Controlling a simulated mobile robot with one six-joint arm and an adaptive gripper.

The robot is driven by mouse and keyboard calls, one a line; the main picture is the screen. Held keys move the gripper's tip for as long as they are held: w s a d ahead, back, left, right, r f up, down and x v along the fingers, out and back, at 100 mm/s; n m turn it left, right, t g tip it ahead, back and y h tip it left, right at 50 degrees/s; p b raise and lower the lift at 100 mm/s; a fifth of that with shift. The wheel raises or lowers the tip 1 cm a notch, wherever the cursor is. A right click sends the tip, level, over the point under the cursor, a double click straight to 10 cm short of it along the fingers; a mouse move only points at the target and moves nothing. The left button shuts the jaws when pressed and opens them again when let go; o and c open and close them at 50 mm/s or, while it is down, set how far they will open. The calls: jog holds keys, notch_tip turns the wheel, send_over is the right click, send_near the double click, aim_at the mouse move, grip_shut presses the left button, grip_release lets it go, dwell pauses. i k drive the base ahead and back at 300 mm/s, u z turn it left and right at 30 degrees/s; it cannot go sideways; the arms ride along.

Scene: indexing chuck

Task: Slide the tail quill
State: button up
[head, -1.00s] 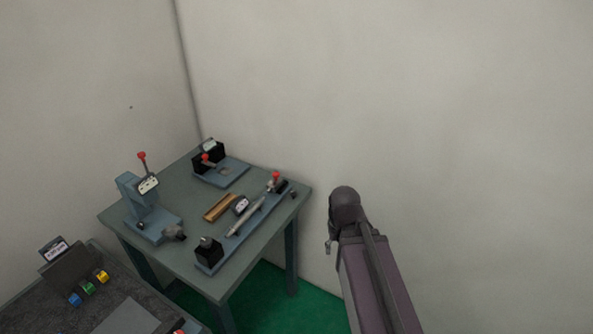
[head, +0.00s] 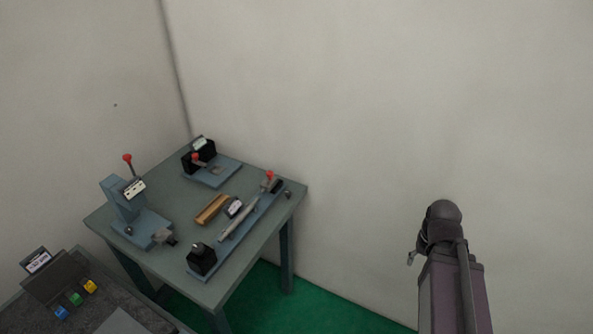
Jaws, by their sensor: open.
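A long narrow blue bed (head: 229,240) lies along the right side of the green-grey table. A dark chuck-like block (head: 202,262) stands at its near end. A pale rod (head: 239,219) lies along the bed. At the far end is a small dark tail unit (head: 277,186) with a red knob (head: 269,175); the quill itself is too small to make out. My gripper is not clearly in view; only dark and purple links of my arm show at right, apart from the table.
On the table (head: 175,258) are a blue stand (head: 122,200) with a red-topped lever, a brown block (head: 212,209), and a blue plate (head: 222,172) with a black fixture. A grey bench (head: 100,300) with coloured blocks is at lower left. Walls close the back; green floor shows below.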

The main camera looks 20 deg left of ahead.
aim_at(271, 180)
jog(key=z, duration=0.65)
jog(key=k, duration=0.75)
jog(key=u, duration=1.5)
jog(key=i, duration=0.95)
jog(key=z, duration=0.05)
